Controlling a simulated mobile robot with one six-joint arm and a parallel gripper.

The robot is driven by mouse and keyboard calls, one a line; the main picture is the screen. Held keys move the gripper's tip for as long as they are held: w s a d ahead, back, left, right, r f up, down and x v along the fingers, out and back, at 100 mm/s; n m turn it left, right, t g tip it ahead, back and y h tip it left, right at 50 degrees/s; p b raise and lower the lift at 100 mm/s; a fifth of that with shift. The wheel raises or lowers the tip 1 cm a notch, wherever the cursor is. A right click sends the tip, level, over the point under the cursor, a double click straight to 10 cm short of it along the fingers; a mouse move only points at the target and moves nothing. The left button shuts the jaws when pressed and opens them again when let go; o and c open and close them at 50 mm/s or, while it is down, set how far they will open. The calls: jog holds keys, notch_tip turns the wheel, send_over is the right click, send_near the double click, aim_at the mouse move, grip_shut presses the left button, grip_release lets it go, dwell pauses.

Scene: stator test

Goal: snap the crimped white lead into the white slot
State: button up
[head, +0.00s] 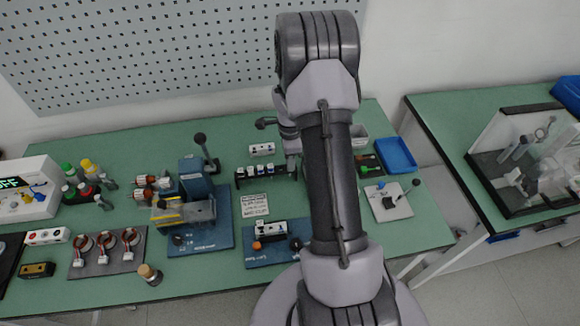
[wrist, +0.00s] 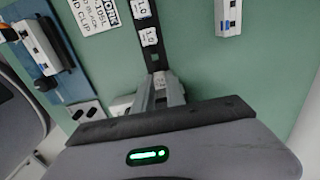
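My gripper (wrist: 160,90) points down at one end of a black rack (wrist: 150,45) in the wrist view. Its two fingers are close together, around or just above a small white labelled piece (wrist: 160,79); I cannot tell whether they grip it. In the head view the rack (head: 240,178) stands mid-table, and my arm covers its right end and the gripper. A white block with dark openings (wrist: 39,46) sits on a blue board; it also shows in the head view (head: 270,228). I cannot make out a crimped white lead or which opening is the white slot.
Another white block (wrist: 228,14) lies beside the rack. A printed sign (head: 254,205) lies in front of it. A blue press fixture (head: 197,200) stands to the left, with bottles (head: 70,172) farther left. A blue tray (head: 396,155) is at the right.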

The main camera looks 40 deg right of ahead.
jog(key=shift+r, duration=0.1)
grip_shut()
jog(key=shift+r+p, duration=1.8)
jog(key=shift+r, duration=1.05)
